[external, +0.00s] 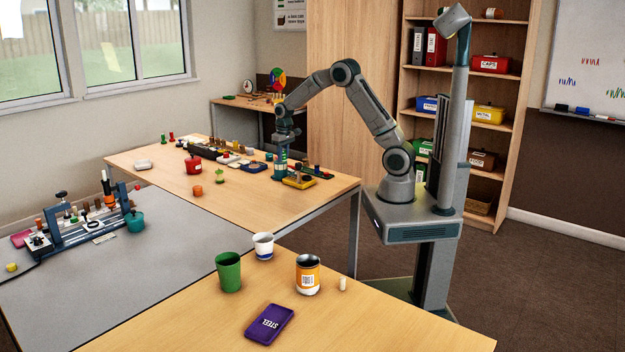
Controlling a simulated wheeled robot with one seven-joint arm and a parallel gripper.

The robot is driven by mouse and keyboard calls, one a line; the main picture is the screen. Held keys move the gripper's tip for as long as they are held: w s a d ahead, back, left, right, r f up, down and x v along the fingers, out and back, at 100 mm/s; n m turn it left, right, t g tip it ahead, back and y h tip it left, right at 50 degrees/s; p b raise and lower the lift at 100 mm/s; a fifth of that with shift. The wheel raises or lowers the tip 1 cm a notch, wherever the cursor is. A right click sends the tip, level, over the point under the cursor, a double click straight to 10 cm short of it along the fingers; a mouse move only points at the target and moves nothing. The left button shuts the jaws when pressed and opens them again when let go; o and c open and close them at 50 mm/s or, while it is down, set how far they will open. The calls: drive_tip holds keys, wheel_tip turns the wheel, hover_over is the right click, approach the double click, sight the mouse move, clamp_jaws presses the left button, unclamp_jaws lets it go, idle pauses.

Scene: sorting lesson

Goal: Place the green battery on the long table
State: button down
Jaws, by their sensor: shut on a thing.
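My gripper (281,172) points down low over the right part of the wooden table (262,205) at the back, which looks like the long table. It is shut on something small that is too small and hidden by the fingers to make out. I cannot make out the green battery for sure. The gripper is just behind a yellow-and-dark tray (299,181), and I cannot tell whether its tips touch anything.
The table's front right is clear. A nearer wooden table holds a green cup (228,272), an orange-and-white can (307,275) and a purple STEEL card (269,324).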

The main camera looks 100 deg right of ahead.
drive_tip(key=s+d+m, duration=0.3)
drive_tip(key=s+d, duration=0.3)
drive_tip(key=d, duration=0.6)
drive_tip(key=m+h, duration=0.1)
drive_tip(key=m, duration=0.1)
hover_over(307, 170)
drive_tip(key=shift+s+a+f+b, duration=0.15)
drive_tip(key=shift+f+b, duration=0.85)
drive_tip(key=shift+f, duration=1.95)
drive_tip(key=shift+a+f+b, duration=0.15)
drive_tip(key=shift+f+b, duration=0.85)
drive_tip(key=shift+f, duration=1.95)
drive_tip(key=shift+f+b, duration=0.3)
drive_tip(key=shift+f, duration=0.1)
drive_tip(key=c, duration=1)
unclamp_jaws()
drive_tip(key=shift+r, duration=0.15)
wheel_tip(307, 170, up, 14)
drive_tip(key=a, duration=0.1)
drive_tip(key=shift+s+a+f, duration=0.15)
drive_tip(key=shift+s+f, duration=0.05)
drive_tip(key=shift+s, duration=0.05)
